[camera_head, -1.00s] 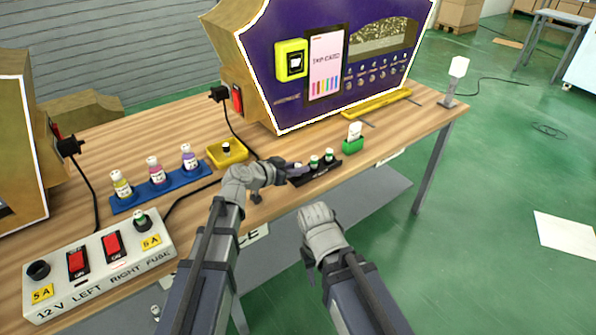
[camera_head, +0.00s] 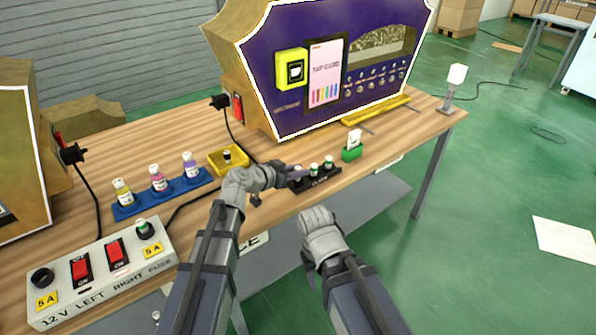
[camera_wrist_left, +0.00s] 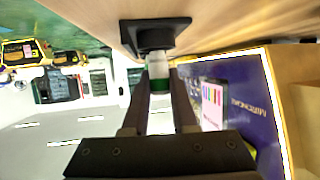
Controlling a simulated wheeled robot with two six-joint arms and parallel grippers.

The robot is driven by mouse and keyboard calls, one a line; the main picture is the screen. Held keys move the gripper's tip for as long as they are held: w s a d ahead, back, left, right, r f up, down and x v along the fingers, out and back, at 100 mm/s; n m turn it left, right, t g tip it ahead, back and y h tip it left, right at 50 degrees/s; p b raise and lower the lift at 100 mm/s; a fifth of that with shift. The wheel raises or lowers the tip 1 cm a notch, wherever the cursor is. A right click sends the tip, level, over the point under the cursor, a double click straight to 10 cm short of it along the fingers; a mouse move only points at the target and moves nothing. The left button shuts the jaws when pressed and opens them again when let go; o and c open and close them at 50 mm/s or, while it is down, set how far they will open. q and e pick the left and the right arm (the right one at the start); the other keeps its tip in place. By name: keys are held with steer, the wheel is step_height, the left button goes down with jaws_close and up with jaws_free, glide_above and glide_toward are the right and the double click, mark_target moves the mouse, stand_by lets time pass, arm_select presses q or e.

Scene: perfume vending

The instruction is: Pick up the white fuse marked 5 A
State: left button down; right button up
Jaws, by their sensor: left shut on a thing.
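A small black rack (camera_head: 318,181) near the table's front edge holds several white fuses with green bands, including a middle fuse (camera_head: 314,168) and a right-hand fuse (camera_head: 329,162). My left gripper (camera_head: 286,172) is at the rack's left end. In the left wrist view its fingers are shut on a white fuse (camera_wrist_left: 161,78) with a green band, whose other end is at the black rack (camera_wrist_left: 155,36). I cannot read its marking. My right gripper (camera_head: 320,222) is low in front of the table, and its fingers cannot be made out.
A white fuse box (camera_head: 105,270) with red switches, 5 A labels, an empty socket (camera_head: 42,277) and a fitted fuse (camera_head: 143,229) is at the left. Bottles on a blue tray (camera_head: 190,185), a yellow tray (camera_head: 222,165), a green card holder (camera_head: 352,153) and a purple machine (camera_head: 290,112) stand nearby.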

mark_target(298, 168)
arm_select(q)
step_height(298, 168, up, 8)
steer(key=p, duration=0.7)
steer(key=shift+r, duration=0.2)
